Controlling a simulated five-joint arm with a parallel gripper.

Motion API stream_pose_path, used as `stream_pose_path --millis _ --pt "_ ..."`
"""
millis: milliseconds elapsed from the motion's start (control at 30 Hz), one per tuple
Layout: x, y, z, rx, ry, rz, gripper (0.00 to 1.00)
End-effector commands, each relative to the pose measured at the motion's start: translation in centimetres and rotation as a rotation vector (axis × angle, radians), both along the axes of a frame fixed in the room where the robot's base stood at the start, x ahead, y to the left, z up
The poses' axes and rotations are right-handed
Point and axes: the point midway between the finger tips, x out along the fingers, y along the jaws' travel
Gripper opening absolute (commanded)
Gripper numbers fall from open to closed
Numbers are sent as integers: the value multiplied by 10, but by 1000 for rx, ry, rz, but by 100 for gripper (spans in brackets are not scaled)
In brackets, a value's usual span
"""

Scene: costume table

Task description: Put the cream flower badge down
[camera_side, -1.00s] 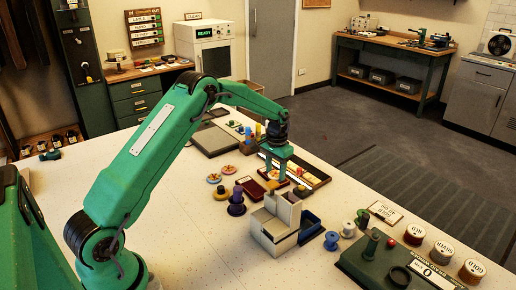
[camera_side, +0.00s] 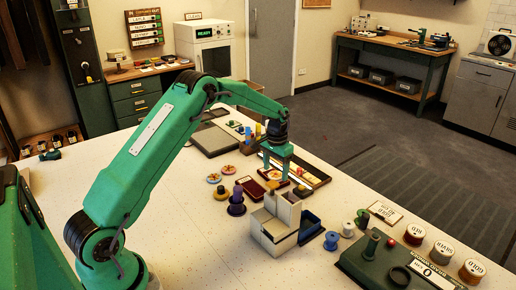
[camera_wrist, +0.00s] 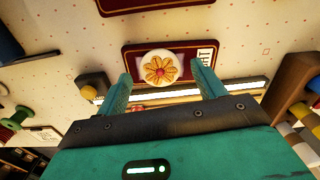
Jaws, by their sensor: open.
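The cream flower badge (camera_wrist: 160,69) is a round disc with an orange-gold flower and a red centre. In the wrist view it lies flat on a dark red tray (camera_wrist: 133,62) with a white label at its right end. My gripper (camera_side: 277,178) is low over the trays, its fingers pointing down. In the wrist view the fingers are spread, one to each side of the badge, with gaps between them and it. In the side view my fingers mostly hide the badge.
A second dark red tray (camera_wrist: 150,4) lies at the top of the wrist view. The table's near left part is clear.

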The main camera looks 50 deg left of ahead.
Motion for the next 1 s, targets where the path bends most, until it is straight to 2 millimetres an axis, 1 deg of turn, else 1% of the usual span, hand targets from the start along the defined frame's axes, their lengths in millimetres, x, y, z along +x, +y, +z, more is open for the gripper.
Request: stream_pose_path --millis 167,267,600,800,1000 --pt "1 0 19 1 -3 0 69" --pt "1 0 34 1 -4 0 69" --pt "1 0 89 1 -4 0 69" --pt "0 0 109 0 -2 0 69" --pt "0 0 116 0 -1 0 69"
